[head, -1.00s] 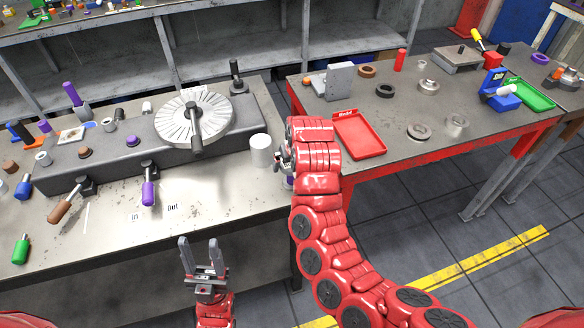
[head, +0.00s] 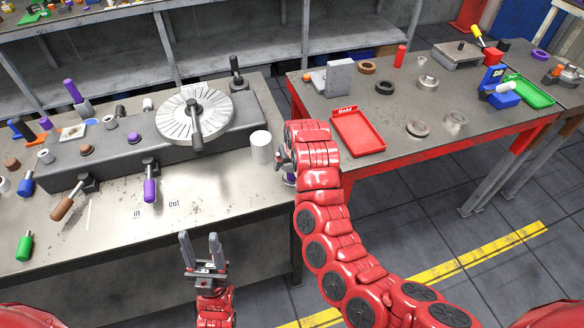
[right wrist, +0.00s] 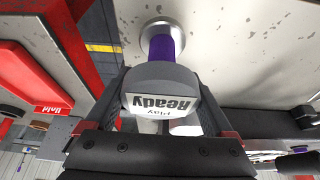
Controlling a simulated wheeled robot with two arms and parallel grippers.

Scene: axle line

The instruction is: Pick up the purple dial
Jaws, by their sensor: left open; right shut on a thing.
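The purple dial (right wrist: 167,46) has a purple stem, a round silver foot and a grey head labelled "Ready" and "Play". In the right wrist view my right gripper (right wrist: 163,90) is shut on its grey head, one finger on each side. In the head view my right gripper (head: 283,160) is by the right edge of the left bench, and a bit of the dial (head: 290,178) shows below it, mostly hidden by my arm. I cannot tell whether its foot touches the bench. My left gripper (head: 201,243) is open and empty in front of the bench.
A white cylinder (head: 261,147) stands close to my right gripper. A grey machine with a slotted round plate (head: 178,125) fills the back of the left bench (head: 225,185). A red tray (head: 365,149) lies on the right bench. Purple-handled levers and loose parts stand at the left.

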